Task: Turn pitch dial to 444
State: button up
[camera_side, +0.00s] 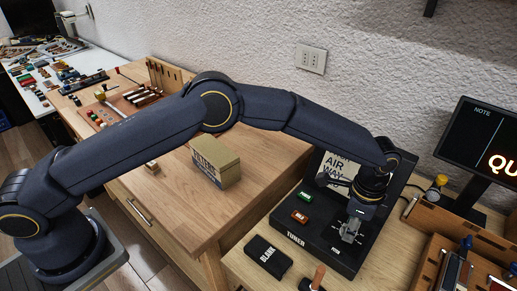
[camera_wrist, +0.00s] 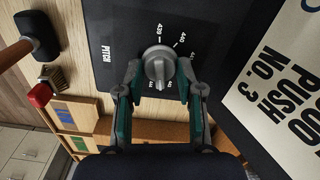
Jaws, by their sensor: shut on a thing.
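The pitch dial (camera_wrist: 158,62) is a round grey knob with a raised ridge, on a black panel lettered PITCH in the wrist view. White numbers ring it; 439 and 440 are legible at the top, and the marks near the bottom are partly hidden. I cannot read its exact setting. My gripper (camera_wrist: 159,68) is shut on the dial, one finger on each side. In the side view my gripper (camera_side: 350,232) reaches down onto the black tuner box (camera_side: 315,256), and its fingers hide the dial.
The tuner has a green button (camera_side: 305,197) and a red button (camera_side: 299,217), with a sign panel behind. A cardboard box (camera_side: 215,160) sits on the desk. A monitor (camera_side: 480,145) and wooden trays stand at right.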

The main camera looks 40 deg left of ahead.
jog(key=shift+m, duration=2)
jog(key=o, duration=1.2)
jog(key=shift+s, duration=0.1)
jog(key=shift+c, duration=0.2)
notch_tip(320, 180, up, 12)
